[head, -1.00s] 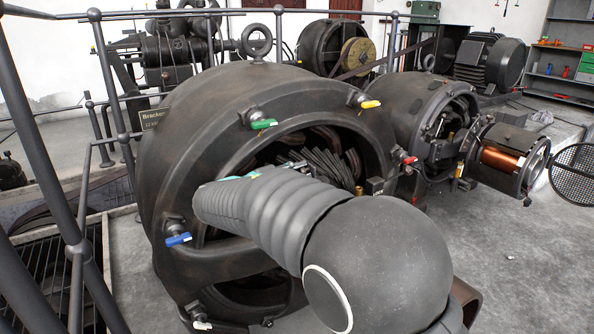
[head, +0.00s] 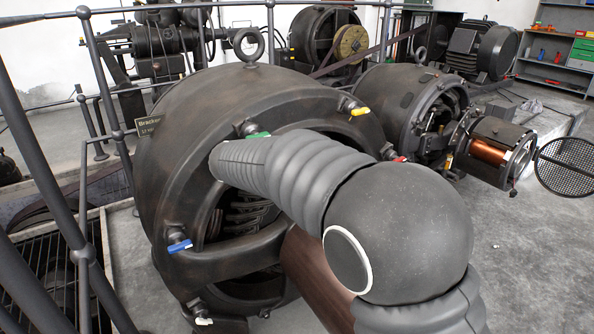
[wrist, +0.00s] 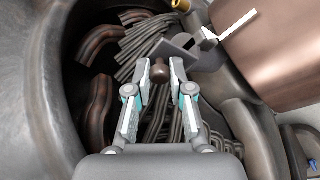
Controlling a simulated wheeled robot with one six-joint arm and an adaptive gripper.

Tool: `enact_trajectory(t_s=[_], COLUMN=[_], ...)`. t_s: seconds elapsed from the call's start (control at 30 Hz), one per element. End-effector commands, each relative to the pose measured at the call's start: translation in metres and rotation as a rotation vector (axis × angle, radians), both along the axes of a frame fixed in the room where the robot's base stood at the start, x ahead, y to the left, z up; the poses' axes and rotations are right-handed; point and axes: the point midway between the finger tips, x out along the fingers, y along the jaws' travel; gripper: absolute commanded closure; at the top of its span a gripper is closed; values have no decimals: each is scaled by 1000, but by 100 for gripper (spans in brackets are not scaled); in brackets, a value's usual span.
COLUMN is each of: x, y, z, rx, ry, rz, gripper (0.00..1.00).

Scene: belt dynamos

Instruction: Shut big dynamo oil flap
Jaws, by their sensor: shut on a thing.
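The big dynamo (head: 185,110) is a dark round housing with a wide front opening, left of centre in the head view. My arm crosses in front of it and hides my gripper there. In the wrist view my gripper (wrist: 160,78) is closed on a small brown knob (wrist: 160,69) between its fingertips, inside the opening. A small grey plate (wrist: 178,48), which may be the oil flap, lies just beyond the knob. I cannot tell how far it stands open or whether the knob is joined to it.
Bent brown bars (wrist: 100,42) and grey windings lie around my fingers. A brown curved panel (wrist: 275,45) is close on the right. Blue (head: 180,246) and yellow (head: 360,111) handles stick out of the rim.

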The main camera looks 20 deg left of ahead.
Motion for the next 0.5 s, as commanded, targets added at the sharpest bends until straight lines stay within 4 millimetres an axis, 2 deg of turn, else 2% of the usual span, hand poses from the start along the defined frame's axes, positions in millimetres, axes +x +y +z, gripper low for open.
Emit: enact_trajectory(t_s=[0.27, 0.3, 0.37, 0.5], x=[0, 0, 0, 0], y=[0, 0, 0, 0], z=[0, 0, 0, 0], rx=[0, 0, 0, 0], ry=[-1, -1, -1, -1], rz=[0, 0, 0, 0], gripper=[100, 69, 54, 53])
